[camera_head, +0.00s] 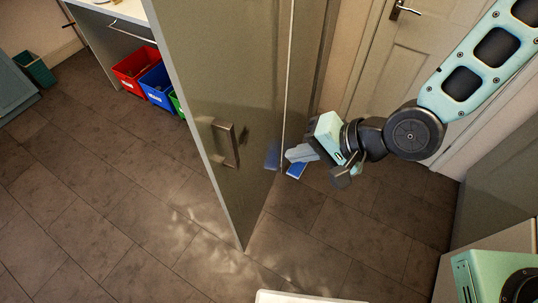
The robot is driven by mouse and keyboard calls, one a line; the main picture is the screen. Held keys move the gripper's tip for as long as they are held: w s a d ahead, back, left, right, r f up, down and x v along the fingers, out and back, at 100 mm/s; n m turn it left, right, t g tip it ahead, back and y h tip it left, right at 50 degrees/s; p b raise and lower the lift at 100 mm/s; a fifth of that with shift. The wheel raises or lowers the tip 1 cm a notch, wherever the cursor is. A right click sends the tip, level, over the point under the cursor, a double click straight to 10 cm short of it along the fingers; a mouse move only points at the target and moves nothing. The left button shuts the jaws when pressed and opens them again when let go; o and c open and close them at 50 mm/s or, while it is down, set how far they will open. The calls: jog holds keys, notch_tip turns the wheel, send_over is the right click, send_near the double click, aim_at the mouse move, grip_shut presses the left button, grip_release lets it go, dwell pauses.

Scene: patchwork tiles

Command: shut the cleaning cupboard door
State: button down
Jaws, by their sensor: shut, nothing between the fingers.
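The cleaning cupboard door (215,70) is a tall, glossy olive-grey panel. It stands open, jutting toward the camera, with its pale edge on the left. A metal bar handle (231,144) is on its visible face near that edge. My gripper (291,163), with pale blue and dark blue fingers, is shut and empty. It is to the right of the handle, close to the far part of the door face. A blue reflection shows on the door beside the fingers. I cannot tell whether they touch. The cupboard's inside is hidden.
Red (136,67), blue (157,84) and partly hidden green (178,103) bins stand under a counter at the upper left. A dark green bin (38,70) is farther left. A beige room door (410,50) is behind my arm. The tiled floor (120,190) left of the cupboard door is clear.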

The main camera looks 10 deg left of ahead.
jog(key=shift+a+f+b, duration=0.85)
jog(key=shift+f+b, duration=0.35)
jog(key=shift+b, duration=1.45)
jog(key=p, duration=0.3)
send_near(236, 159)
jog(key=x, duration=0.5)
jog(key=shift+d+f, duration=0.15)
jog(key=shift+f, duration=0.05)
jog(key=shift+w+a+f+p, duration=0.15)
jog(key=shift+a+p, duration=0.2)
jog(key=shift+a, duration=0.1)
jog(key=shift+a, duration=0.1)
